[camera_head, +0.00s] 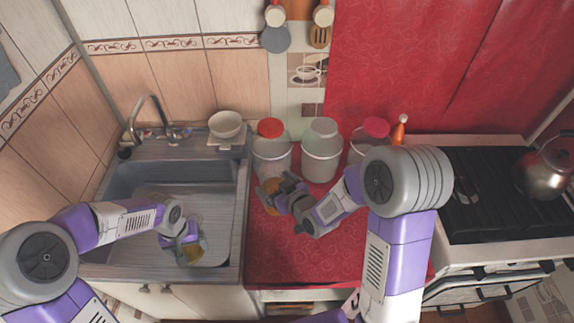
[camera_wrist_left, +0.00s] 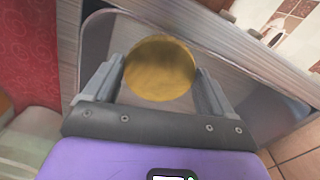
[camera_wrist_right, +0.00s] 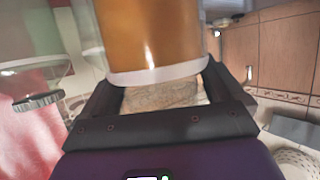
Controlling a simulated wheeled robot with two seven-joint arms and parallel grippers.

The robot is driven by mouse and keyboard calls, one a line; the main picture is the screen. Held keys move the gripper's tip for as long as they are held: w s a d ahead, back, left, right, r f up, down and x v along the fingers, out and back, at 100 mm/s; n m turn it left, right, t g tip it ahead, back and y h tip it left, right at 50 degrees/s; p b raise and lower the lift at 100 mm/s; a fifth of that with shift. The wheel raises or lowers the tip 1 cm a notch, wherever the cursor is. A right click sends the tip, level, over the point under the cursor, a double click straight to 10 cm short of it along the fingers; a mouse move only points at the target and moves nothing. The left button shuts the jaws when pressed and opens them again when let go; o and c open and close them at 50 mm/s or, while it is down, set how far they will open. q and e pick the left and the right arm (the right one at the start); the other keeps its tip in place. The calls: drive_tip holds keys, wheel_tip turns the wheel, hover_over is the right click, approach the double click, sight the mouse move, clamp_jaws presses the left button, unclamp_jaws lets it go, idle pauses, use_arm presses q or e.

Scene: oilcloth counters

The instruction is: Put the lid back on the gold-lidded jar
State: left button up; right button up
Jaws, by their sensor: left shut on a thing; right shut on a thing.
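The gold lid (camera_wrist_left: 160,68) is round and sits between the fingers of my left gripper (camera_head: 186,243), which is shut on it. In the head view the lid (camera_head: 194,253) hangs over the front part of the sink. My right gripper (camera_head: 277,190) is shut on the jar, a clear vessel with amber-brown contents. The jar (camera_wrist_right: 150,40) fills the upper middle of the right wrist view. In the head view the jar (camera_head: 270,187) is partly hidden by the gripper, at the left of the red counter. Lid and jar are well apart.
A red-lidded canister (camera_head: 270,130), a pale-lidded canister (camera_head: 321,150) and another red-topped canister (camera_head: 375,130) stand behind the right gripper. A bowl (camera_head: 226,124) stands behind the sink (camera_head: 130,178). The stove (camera_head: 480,190) with a kettle (camera_head: 545,170) is right. The red counter's front (camera_head: 290,262) is clear.

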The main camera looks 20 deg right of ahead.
drive_tip(key=s+a+f+n+g+y, duration=0.2)
drive_tip(key=s+a+f+n+y, duration=0.1)
drive_tip(key=a+f, duration=0.3)
drive_tip(key=shift+s+a+n+y, duration=0.2)
drive_tip(key=shift+s+n+y, duration=0.1)
drive_tip(key=shift+n+y, duration=0.15)
drive_tip(key=shift+f, duration=0.1)
drive_tip(key=d+m+h, duration=0.1)
drive_tip(key=w+d+m+t+h, duration=0.1)
drive_tip(key=d, duration=0.1)
drive_tip(key=w+d+r+m+t+h, duration=0.1)
drive_tip(key=d, duration=0.1)
drive_tip(key=shift+d+m, duration=0.2)
drive_tip(key=shift+m, duration=0.15)
drive_tip(key=d+r+m+t+h, duration=0.1)
drive_tip(key=d+m+h, duration=0.3)
drive_tip(key=d, duration=0.4)
drive_tip(key=shift+h, duration=0.85)
drive_tip(key=shift+d, duration=0.2)
